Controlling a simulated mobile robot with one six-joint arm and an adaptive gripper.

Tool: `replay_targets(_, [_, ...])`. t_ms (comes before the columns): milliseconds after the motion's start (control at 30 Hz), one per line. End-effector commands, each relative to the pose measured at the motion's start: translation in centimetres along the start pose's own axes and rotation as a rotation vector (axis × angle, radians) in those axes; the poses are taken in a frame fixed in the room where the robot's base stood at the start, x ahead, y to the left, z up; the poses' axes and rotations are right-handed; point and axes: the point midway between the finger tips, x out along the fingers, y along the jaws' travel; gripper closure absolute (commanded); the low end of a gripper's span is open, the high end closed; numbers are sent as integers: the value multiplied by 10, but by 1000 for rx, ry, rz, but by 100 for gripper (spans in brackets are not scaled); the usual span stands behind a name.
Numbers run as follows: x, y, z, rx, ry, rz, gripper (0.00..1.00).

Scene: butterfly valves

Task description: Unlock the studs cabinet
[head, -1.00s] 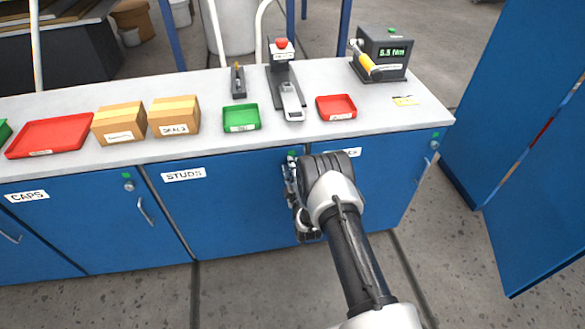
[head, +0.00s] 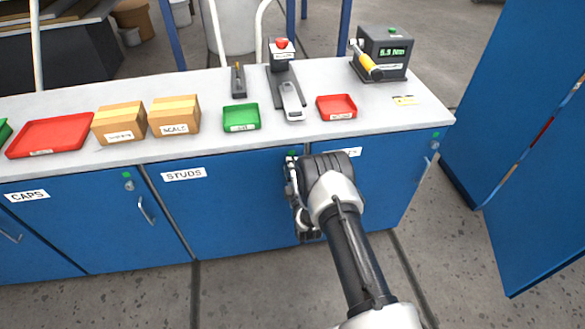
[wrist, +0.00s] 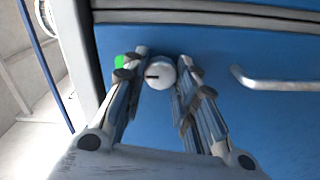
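The studs cabinet is the blue door (head: 235,210) with the white STUDS label (head: 184,174), below the workbench. Its round grey lock knob (wrist: 161,73) shows in the wrist view, with a short dark mark on its face. A small green light (wrist: 120,62) lies beside the knob; it also shows in the head view (head: 292,155). My gripper (wrist: 162,80) is at the knob, with one finger on each side of it. I cannot tell whether the fingers press on it. In the head view my arm and gripper hide the knob and the door's right edge.
The door's bar handle (wrist: 275,84) is to the right of the fingers in the wrist view. The grey worktop (head: 215,85) above carries trays, boxes and a torque tester (head: 383,52). Tall blue panels (head: 530,150) stand at the right. The floor in front is clear.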

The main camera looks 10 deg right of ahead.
Motion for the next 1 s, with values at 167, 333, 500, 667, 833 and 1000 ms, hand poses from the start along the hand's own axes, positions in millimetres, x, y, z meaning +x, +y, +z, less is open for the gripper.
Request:
replay_targets(167, [0,0,0,0,0,-1,61])
replay_targets(333, [0,0,0,1,0,0,53])
replay_targets(500, [0,0,0,1,0,0,53])
replay_targets(667, [-4,0,0,1,0,0,53])
replay_targets(833, [-29,-1,0,1,-1,-4,53])
replay_targets(1000, [-67,-2,0,1,-1,-6,53])
